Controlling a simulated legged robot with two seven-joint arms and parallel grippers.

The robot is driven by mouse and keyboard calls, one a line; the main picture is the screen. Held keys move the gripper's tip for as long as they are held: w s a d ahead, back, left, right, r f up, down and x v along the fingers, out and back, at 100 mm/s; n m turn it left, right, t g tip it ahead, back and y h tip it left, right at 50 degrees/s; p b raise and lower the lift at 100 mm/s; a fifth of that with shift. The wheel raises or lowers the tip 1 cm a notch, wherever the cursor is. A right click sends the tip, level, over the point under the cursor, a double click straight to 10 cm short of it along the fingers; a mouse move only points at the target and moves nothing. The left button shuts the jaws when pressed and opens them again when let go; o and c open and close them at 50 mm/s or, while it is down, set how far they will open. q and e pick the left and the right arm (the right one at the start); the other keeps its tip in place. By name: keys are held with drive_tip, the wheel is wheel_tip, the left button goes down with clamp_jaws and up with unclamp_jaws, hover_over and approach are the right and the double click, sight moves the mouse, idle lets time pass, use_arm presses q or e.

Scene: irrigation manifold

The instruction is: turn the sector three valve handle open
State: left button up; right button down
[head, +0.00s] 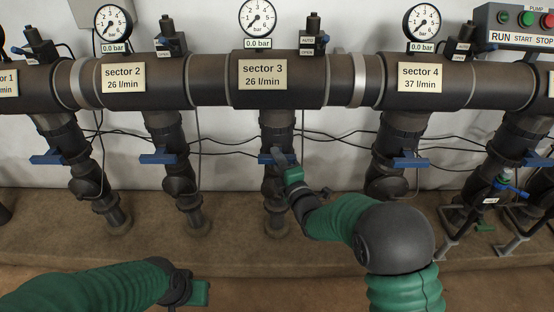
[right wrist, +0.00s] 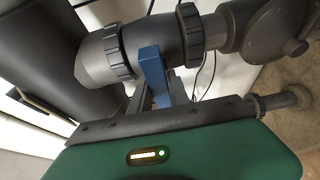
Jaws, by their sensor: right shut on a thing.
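The sector 3 valve handle (head: 264,159) is blue and sits on the drop pipe (head: 277,125) under the sector 3 label (head: 263,74). What shows of it lies crosswise to the pipe, like the handles beside it. My right gripper (head: 280,158) is at this handle and hides part of it. In the right wrist view the blue handle (right wrist: 152,72) reaches between the dark fingers of my right gripper (right wrist: 161,95), which is shut on it. My left gripper (head: 200,292) is low at the left, away from the pipes; its fingers cannot be made out.
Blue handles of sector 2 (head: 158,158) and sector 4 (head: 403,162) flank this one. A gauge (head: 257,17) above reads 0.0 bar. Thin black cables (head: 225,152) run behind the pipes. A control box (head: 515,25) is at the upper right. The floor in front is clear.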

drive_tip(key=shift+f, duration=0.2)
drive_tip(key=shift+f+m+t+b, duration=0.15)
drive_tip(key=shift+m+t+b, duration=0.15)
drive_tip(key=shift+m+b, duration=0.35)
drive_tip(key=m+t+b, duration=0.1)
drive_tip(key=m+b, duration=0.1)
drive_tip(key=m, duration=0.1)
drive_tip(key=shift+f+m, duration=0.1)
drive_tip(key=shift+m, duration=0.15)
drive_tip(key=m+t+h+b, duration=0.1)
drive_tip(key=m, duration=0.2)
drive_tip(key=m+t+b, duration=0.1)
drive_tip(key=m, duration=0.2)
drive_tip(key=shift+m+t+h, duration=0.3)
drive_tip(key=shift+h, duration=0.1)
drive_tip(key=m+t+h+b, duration=0.1)
drive_tip(key=m+h, duration=0.1)
drive_tip(key=m, duration=0.3)
drive_tip(key=shift+s+m+t+h, duration=0.15)
drive_tip(key=shift+m+h, duration=0.55)
drive_tip(key=shift+m, duration=0.7)
drive_tip(key=shift+w+m+t+h, duration=0.15)
drive_tip(key=shift+m+h, duration=0.55)
drive_tip(key=shift+m, duration=0.7)
drive_tip(key=shift+s+m, duration=0.1)
drive_tip(key=shift+m, duration=0.2)
